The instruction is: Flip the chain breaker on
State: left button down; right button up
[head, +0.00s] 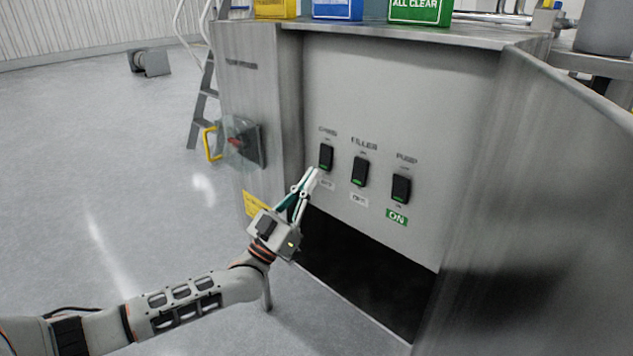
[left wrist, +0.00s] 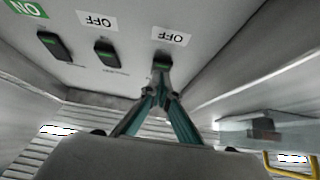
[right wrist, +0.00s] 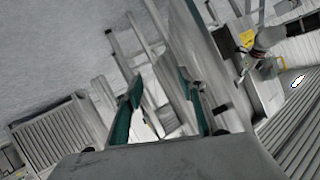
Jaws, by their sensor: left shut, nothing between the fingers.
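The chain breaker (head: 326,157) is the leftmost of three black rocker switches on the grey panel (head: 400,100); the tag below it appears to read OFF. In the left wrist view the panel is upside down, and the chain breaker (left wrist: 162,62) is the rightmost switch under an OFF tag. My left gripper (head: 312,172) is shut and empty, its tips at the lower part of the chain breaker. Contact cannot be told. My right gripper (right wrist: 160,77) shows only in the right wrist view, open and empty, away from the panel.
The filler breaker (head: 359,172) has an OFF tag and the pump breaker (head: 401,188) a green ON tag (head: 396,217). An open cabinet door (head: 540,200) stands at right. A red-handled isolator (head: 240,142) is left of the panel. A dark opening (head: 360,275) lies below.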

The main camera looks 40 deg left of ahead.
pick_arm(q)
jog(key=shift+w+d+r, duration=0.1)
jog(key=shift+w, duration=0.4)
pick_arm(e)
jog(key=shift+s+a+r+m, duration=0.1)
jog(key=shift+s+a+m, duration=0.2)
jog(key=shift+a+m, duration=0.15)
pick_arm(q)
jog(key=shift+w+f, duration=0.2)
jog(key=shift+w, duration=0.3)
jog(key=shift+d+f, duration=0.1)
pick_arm(e)
jog(key=shift+w+d+n, duration=0.15)
jog(key=shift+d+n, duration=0.1)
jog(key=shift+d, duration=0.05)
